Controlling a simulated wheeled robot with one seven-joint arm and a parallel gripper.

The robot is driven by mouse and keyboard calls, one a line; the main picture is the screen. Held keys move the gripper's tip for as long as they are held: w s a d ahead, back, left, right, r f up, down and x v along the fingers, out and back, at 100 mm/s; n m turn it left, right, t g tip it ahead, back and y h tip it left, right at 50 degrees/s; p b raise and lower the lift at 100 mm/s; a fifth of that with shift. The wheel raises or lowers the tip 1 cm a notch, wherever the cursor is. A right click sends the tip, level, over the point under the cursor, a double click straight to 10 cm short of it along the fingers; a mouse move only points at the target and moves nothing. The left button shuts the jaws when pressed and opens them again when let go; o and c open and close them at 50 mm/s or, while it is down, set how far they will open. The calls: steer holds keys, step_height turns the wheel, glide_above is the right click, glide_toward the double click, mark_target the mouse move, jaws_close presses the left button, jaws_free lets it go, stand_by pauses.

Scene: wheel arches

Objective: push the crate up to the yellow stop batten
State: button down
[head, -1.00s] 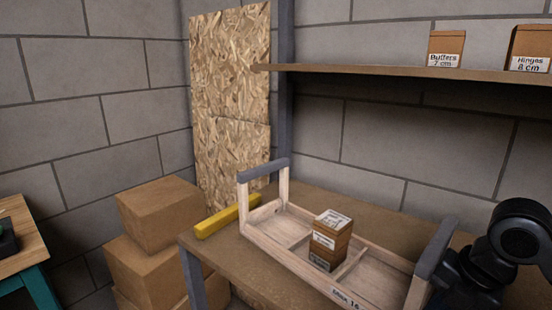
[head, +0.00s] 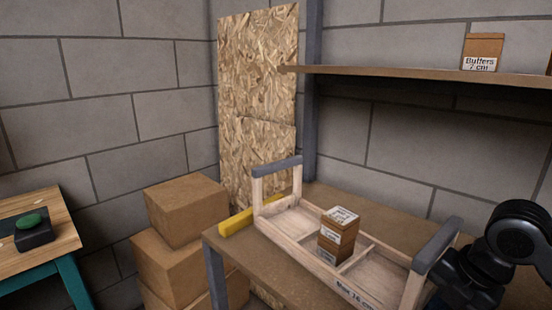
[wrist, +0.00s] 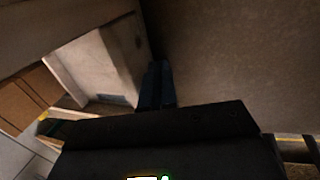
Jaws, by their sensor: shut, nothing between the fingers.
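The crate (head: 300,253) is a long, pale wooden tray with a grey-topped handle at each end. It lies on the brown bench with a small labelled box (head: 336,240) standing in it. The yellow stop batten (head: 234,223) lies on the bench just beyond the crate's left end. The gap between them is small, and I cannot tell if they touch. My arm stands at the crate's right end, and its fingers are hidden in the head view. In the wrist view my gripper (wrist: 157,86) is shut and empty, close beside the pale wood of the crate.
A shelf (head: 420,75) with a labelled carton (head: 482,52) runs above the bench. Stacked cardboard boxes (head: 186,210) stand left of the bench, by a chipboard panel (head: 257,100). A small table (head: 60,225) with a green button (head: 31,221) is at far left.

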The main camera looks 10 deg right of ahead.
steer(key=shift+w+a, duration=0.15)
steer(key=shift+w, duration=0.1)
steer(key=shift+s+d+r+p, duration=0.15)
steer(key=shift+s+d+r, duration=0.35)
steer(key=shift+s, duration=0.25)
steer(key=shift+s+d+r+p, duration=0.15)
steer(key=shift+s+d+r, duration=0.3)
steer(key=shift+s, duration=0.3)
steer(key=shift+s+d+r+p, duration=0.15)
steer(key=shift+s+d+r, duration=0.2)
steer(key=shift+s+r, duration=0.3)
steer(key=shift+s+f, duration=0.1)
steer(key=shift+s, duration=0.05)
